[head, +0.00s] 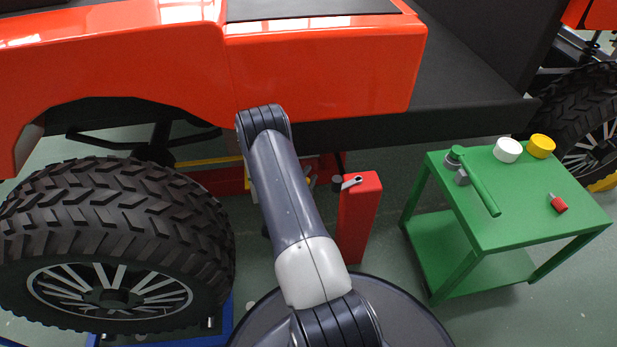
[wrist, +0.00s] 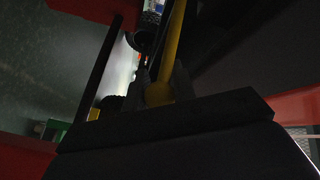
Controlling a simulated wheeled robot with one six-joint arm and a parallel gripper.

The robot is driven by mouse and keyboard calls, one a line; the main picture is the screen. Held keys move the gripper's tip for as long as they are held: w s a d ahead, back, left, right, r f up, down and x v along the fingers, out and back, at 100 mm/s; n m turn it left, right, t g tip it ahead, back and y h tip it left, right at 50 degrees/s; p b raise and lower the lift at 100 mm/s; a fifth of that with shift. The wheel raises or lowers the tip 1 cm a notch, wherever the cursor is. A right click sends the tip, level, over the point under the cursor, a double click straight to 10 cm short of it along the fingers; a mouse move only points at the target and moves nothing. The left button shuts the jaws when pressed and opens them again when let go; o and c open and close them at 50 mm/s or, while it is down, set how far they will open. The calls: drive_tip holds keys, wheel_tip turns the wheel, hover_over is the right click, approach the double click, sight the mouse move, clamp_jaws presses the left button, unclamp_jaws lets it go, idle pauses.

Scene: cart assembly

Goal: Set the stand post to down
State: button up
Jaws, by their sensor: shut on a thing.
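A yellow post (wrist: 172,50) with a rounded lower end runs up through the middle of the dark wrist view. It looks like the stand post, but the picture is too dark to be sure. My gripper (wrist: 160,88) is shut on it, with dark fingers on both sides. In the head view my arm reaches in under the orange cart body (head: 320,75), and my gripper is hidden there. Small yellow parts (head: 210,161) show under the body beside the arm. I cannot tell the post's full position.
A large black tyre (head: 110,220) stands at the left. A red pillar (head: 360,215) with a metal lever stands just right of my arm. A green table (head: 510,200) with a green tool, white and yellow round parts and a red item is at the right.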

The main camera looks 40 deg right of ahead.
clamp_jaws()
drive_tip(key=shift+f, duration=2.5)
drive_tip(key=shift+o, duration=2.4)
unclamp_jaws()
drive_tip(key=shift+f, duration=0.1)
drive_tip(key=shift+o, duration=0.5)
drive_tip(key=shift+a, duration=0.15)
